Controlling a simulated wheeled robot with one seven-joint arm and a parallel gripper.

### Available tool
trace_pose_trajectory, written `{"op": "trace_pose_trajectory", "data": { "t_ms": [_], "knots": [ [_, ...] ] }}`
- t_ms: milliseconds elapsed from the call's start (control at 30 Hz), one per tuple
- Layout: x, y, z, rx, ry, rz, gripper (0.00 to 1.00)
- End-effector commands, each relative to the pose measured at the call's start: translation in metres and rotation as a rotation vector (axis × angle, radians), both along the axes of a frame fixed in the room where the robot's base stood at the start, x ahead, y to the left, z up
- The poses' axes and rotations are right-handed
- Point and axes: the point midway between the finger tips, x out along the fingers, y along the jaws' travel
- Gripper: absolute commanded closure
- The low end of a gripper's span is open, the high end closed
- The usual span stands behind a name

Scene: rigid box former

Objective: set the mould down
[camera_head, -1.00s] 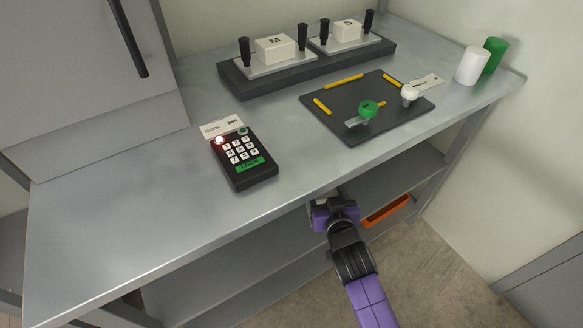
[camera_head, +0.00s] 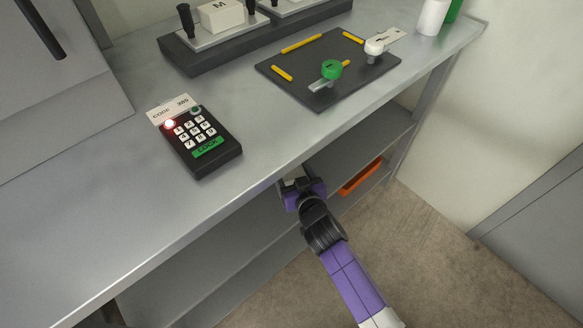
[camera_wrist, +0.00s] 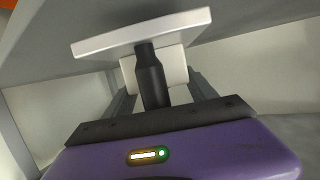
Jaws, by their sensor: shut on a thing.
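In the wrist view, my gripper (camera_wrist: 155,98) is shut on the black upright handle (camera_wrist: 151,80) of the mould. The mould shows as a pale flat plate (camera_wrist: 140,35) with a whitish block (camera_wrist: 178,70) behind the handle. The plate looks tilted. In the head view, my gripper (camera_head: 298,184) is just below the worktop's front edge, by the lower shelf (camera_head: 375,140). The worktop edge and my gripper hide most of the mould there, and I cannot tell whether it touches the shelf.
On the worktop (camera_head: 90,200) are a keypad box (camera_head: 200,140) with a card, a dark mat (camera_head: 290,75) with yellow strips and a green knob (camera_head: 331,69), and a dark rack (camera_head: 185,58) holding other moulds. An orange tray (camera_head: 361,177) lies on the lower shelf.

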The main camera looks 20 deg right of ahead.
Motion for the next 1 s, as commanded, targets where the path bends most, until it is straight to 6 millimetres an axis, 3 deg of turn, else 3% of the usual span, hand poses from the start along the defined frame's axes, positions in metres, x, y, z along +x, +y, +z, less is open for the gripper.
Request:
{"op": "trace_pose_trajectory", "data": {
  "t_ms": [133,567,600,700,1000],
  "knots": [
    [0.002,0.000,-0.017,-0.001,-0.008,0.002,1.00],
    [0.002,0.000,-0.020,0.001,-0.009,0.002,1.00],
    [0.000,0.000,-0.024,0.001,0.000,0.000,0.33],
    [0.000,0.000,-0.024,0.000,0.000,0.000,0.13],
    [0.000,0.000,-0.023,0.000,0.000,0.000,0.13]
  ]
}}
